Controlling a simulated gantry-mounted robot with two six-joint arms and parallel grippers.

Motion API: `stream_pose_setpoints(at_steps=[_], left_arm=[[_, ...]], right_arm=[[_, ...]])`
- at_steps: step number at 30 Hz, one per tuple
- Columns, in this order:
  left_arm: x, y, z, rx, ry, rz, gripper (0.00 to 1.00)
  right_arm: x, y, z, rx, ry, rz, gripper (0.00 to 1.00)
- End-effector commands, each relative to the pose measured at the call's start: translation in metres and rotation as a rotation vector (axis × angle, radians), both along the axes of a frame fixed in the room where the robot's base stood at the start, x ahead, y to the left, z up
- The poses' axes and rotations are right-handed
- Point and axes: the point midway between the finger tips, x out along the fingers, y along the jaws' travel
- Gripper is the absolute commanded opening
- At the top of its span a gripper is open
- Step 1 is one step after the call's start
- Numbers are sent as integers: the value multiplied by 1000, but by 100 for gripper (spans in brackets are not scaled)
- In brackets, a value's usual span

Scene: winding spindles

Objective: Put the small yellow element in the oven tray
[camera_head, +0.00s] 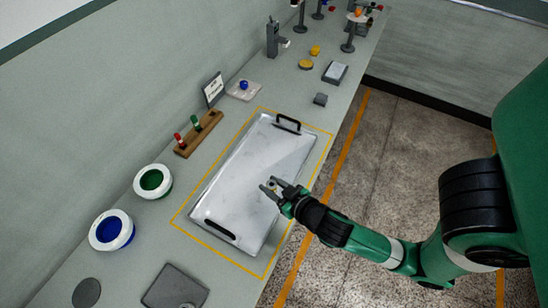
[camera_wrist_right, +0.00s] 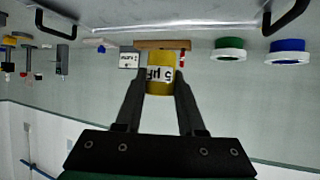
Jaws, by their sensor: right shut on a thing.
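The oven tray (camera_head: 244,158) is a flat silvery tray with black handles, lying inside a yellow outline on the bench. My right gripper (camera_head: 271,187) appears over the tray's right part in the head view. In the right wrist view its fingers (camera_wrist_right: 160,90) are shut on the small yellow element (camera_wrist_right: 160,78), a yellow cylinder with a white label. The tray also shows upside down at the top of that view (camera_wrist_right: 160,10). The element is hardly visible in the head view. My left gripper is not in view.
A green-cored spool (camera_head: 153,181) and a blue-cored spool (camera_head: 111,230) stand left of the tray. A wooden rack (camera_head: 198,134) with red and green items is behind it. Grey block (camera_head: 320,99), scale-like box (camera_head: 335,72) and yellow disc (camera_head: 306,64) lie farther back. The tray surface looks empty.

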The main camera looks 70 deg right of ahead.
Motion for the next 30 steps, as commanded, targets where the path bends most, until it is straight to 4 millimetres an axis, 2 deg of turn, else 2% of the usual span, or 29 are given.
stream_pose_setpoints(at_steps=[1, 6, 9, 13, 17, 23, 26, 27, 30], left_arm=[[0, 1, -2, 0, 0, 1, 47], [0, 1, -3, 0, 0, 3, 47], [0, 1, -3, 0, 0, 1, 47], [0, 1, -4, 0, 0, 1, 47], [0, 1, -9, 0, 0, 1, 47], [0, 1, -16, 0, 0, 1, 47], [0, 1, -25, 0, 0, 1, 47], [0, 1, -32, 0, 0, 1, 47], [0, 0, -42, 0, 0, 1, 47]], right_arm=[[2, 14, -3, 1, 3, 43, 0], [6, 39, -7, 0, 6, 120, 0], [7, 43, -7, 0, 6, 133, 0], [8, 38, -10, 2, 9, 128, 0], [14, 21, -18, 3, 7, 121, 0], [29, -23, -38, 4, 4, 115, 0], [39, -50, -51, 2, 2, 114, 0], [42, -55, -65, 3, 6, 120, 0], [48, -70, -85, 1, 6, 124, 0]])
